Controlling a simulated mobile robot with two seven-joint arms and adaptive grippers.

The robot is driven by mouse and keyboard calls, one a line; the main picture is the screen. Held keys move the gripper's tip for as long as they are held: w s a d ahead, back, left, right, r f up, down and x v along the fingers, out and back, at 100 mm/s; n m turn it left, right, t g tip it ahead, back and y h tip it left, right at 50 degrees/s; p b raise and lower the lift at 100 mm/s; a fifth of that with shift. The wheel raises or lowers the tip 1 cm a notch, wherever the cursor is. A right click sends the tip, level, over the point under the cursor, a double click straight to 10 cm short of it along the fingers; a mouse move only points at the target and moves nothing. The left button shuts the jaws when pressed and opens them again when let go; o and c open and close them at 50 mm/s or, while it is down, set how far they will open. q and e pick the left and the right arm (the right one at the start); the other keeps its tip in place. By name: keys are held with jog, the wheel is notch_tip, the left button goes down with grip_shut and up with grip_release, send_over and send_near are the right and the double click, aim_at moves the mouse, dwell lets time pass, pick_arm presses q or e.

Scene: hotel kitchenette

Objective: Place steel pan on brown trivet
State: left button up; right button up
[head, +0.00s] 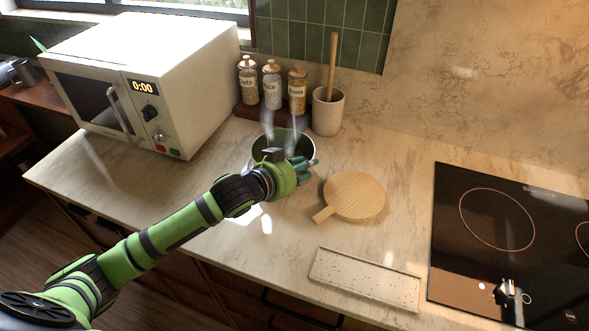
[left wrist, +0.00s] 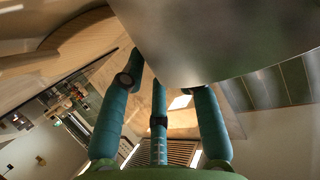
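The steel pan (head: 297,143) stands on the counter below the jars, its round rim and dark inside partly hidden by my left gripper. Its smooth metal surface (left wrist: 225,35) fills the top middle of the left wrist view. My left gripper (head: 306,164) is at the pan's near right side. In the left wrist view its teal fingers (left wrist: 160,85) reach up to the pan, which hides some of their ends; I cannot tell whether they grip it. The likely trivet is a round, light brown wooden board with a short handle (head: 354,195); it lies bare, right of the pan. My right gripper is not in view.
A white microwave (head: 170,65) stands at the left. Several jars (head: 272,85) and a crock with a wooden utensil (head: 328,112) stand behind the pan. A speckled tray (head: 365,280) lies in front of the board. A black cooktop (head: 480,265) is at the right.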

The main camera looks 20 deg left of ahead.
pick_arm(q)
jog(key=b+v, duration=0.2)
jog(key=v, duration=0.9)
jog(key=shift+s+a, duration=0.15)
jog(key=shift+s, duration=0.2)
jog(key=shift+r, duration=0.15)
